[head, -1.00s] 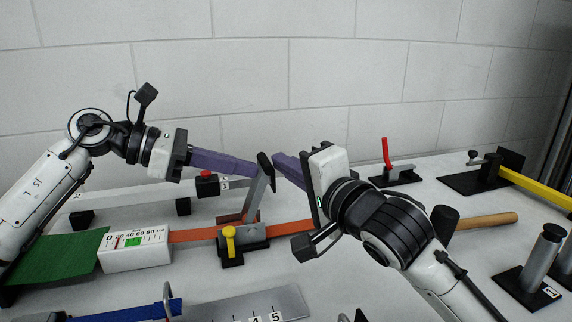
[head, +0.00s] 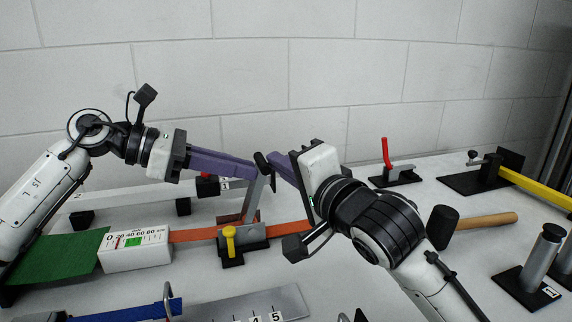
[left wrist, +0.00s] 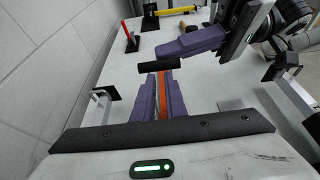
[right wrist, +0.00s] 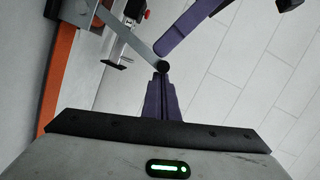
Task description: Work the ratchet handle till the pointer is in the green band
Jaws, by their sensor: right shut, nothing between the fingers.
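The ratchet handle (head: 256,190) is a grey lever with a black crossbar grip, leaning slightly right from its ratchet on the orange strap (head: 195,235). The grip also shows in the left wrist view (left wrist: 187,66). My left gripper (head: 255,171) is left of the handle, its purple fingers slightly apart and their tips close to the grip. My right gripper (right wrist: 160,76) is shut and empty, its tips at the grip's end from the right; contact looks likely. The white gauge box (head: 135,258) has a green band (head: 133,241); a thin red pointer appears left of it.
A red button box (head: 207,186) sits behind. A hammer (head: 480,222), a red-lever clamp (head: 388,165) and a grey cylinder (head: 541,260) lie to the right. A blue piece (head: 130,313) is in front.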

